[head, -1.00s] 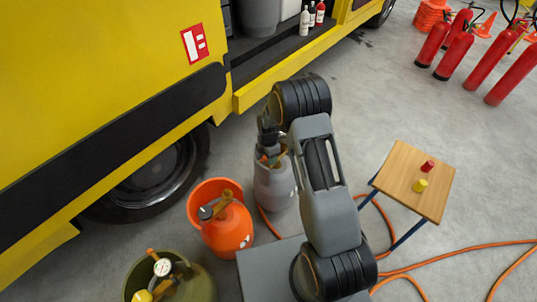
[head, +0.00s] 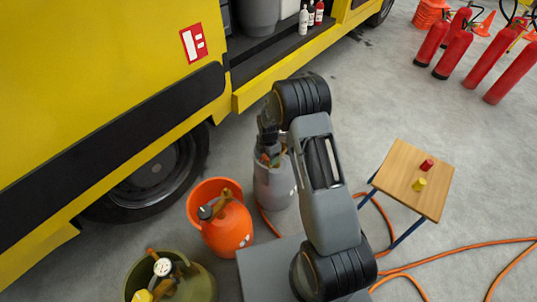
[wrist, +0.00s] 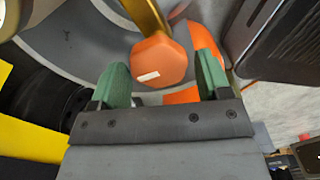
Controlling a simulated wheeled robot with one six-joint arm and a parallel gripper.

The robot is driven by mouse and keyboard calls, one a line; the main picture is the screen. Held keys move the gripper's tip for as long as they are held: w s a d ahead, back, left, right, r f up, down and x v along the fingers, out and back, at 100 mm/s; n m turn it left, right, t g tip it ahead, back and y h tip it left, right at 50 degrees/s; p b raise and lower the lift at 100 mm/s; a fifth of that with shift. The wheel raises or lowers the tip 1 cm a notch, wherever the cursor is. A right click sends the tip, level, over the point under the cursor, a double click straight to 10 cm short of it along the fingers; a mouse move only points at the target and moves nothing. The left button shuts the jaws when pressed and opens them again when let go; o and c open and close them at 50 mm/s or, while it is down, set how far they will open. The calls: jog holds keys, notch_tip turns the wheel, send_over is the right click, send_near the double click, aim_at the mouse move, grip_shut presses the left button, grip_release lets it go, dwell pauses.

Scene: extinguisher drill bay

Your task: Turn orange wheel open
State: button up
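The orange wheel (wrist: 158,60), a rounded knob with a white mark, sits on a brass-coloured stem (wrist: 147,17) in the wrist view. My gripper (wrist: 163,75) is open, with one green finger on each side of the wheel. Narrow gaps show between the wheel and the fingers, so it does not look gripped. In the head view my gripper (head: 270,145) is over the top of a grey cylinder (head: 272,187). There my gripper and arm hide most of the wheel.
A yellow truck (head: 90,70) is close behind. A small wooden table (head: 408,205) and an orange hose (head: 480,246) are at right.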

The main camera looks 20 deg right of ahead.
jog(key=shift+o, duration=0.7)
jog(key=shift+a, duration=0.1)
jog(key=shift+r, duration=0.1)
notch_tip(320, 180, up, 14)
jog(key=p, duration=0.3)
jog(key=shift+p, duration=0.3)
jog(key=s+r+m+t+p, duration=0.1)
jog(key=s+r+m+p, duration=0.6)
jog(key=r, duration=0.6)
jog(key=s+r+m+t+p, duration=0.1)
jog(key=s+r+m+p, duration=0.6)
jog(key=r, duration=0.6)
jog(key=s+r+m+t+p, duration=0.1)
jog(key=s+r+m+p, duration=0.6)
jog(key=r, duration=0.7)
jog(key=shift+s+d+t+p, duration=0.3)
jog(key=shift+s+p, duration=0.25)
jog(key=shift+s, duration=0.55)
